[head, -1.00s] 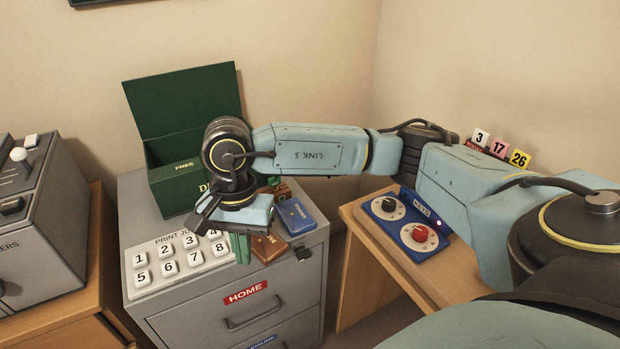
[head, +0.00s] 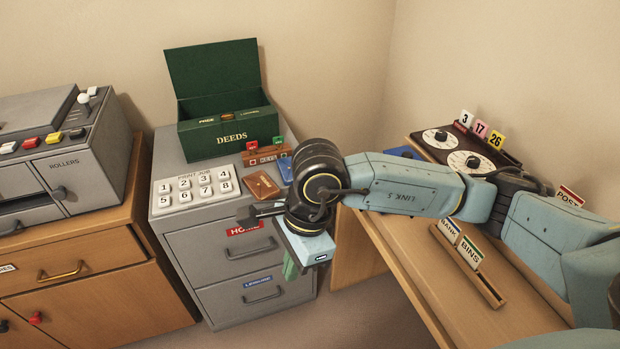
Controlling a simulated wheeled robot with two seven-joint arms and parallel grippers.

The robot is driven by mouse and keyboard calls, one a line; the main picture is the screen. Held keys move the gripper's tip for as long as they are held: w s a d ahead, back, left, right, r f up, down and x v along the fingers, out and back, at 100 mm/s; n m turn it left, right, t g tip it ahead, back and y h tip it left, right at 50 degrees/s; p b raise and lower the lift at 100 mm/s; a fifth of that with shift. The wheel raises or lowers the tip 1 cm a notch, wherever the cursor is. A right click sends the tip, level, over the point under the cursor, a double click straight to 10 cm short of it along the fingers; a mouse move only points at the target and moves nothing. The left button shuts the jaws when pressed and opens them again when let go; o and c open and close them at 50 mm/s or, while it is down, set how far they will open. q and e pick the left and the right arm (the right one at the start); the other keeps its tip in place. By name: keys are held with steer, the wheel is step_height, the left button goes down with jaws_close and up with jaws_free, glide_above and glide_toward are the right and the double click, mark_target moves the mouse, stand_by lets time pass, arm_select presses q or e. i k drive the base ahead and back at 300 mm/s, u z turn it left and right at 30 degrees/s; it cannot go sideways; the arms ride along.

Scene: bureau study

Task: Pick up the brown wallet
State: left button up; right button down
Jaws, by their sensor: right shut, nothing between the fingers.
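The brown wallet (head: 262,185) lies flat on top of the grey filing cabinet (head: 238,215), right of the keypad. My right gripper (head: 290,268) points down in front of the cabinet's right part, to the right of and lower in the picture than the wallet. Its green fingertips are together, and it holds nothing. The wallet shows clear of the gripper. My left gripper is out of view.
A blue wallet-like item (head: 285,171) lies right of the brown wallet, partly hidden by my wrist. A key rack (head: 266,155) and the green DEEDS box (head: 228,130) stand behind. The white-keyed keypad (head: 195,187) is left. A wooden desk (head: 400,262) stands right.

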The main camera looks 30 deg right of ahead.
mark_target(258, 183)
steer(key=u, duration=0.1)
steer(key=k, duration=0.25)
steer(key=z, duration=1.25)
steer(key=i, duration=1.1)
steer(key=u, duration=1.15)
steer(key=i, duration=0.45)
steer(key=u, duration=0.3)
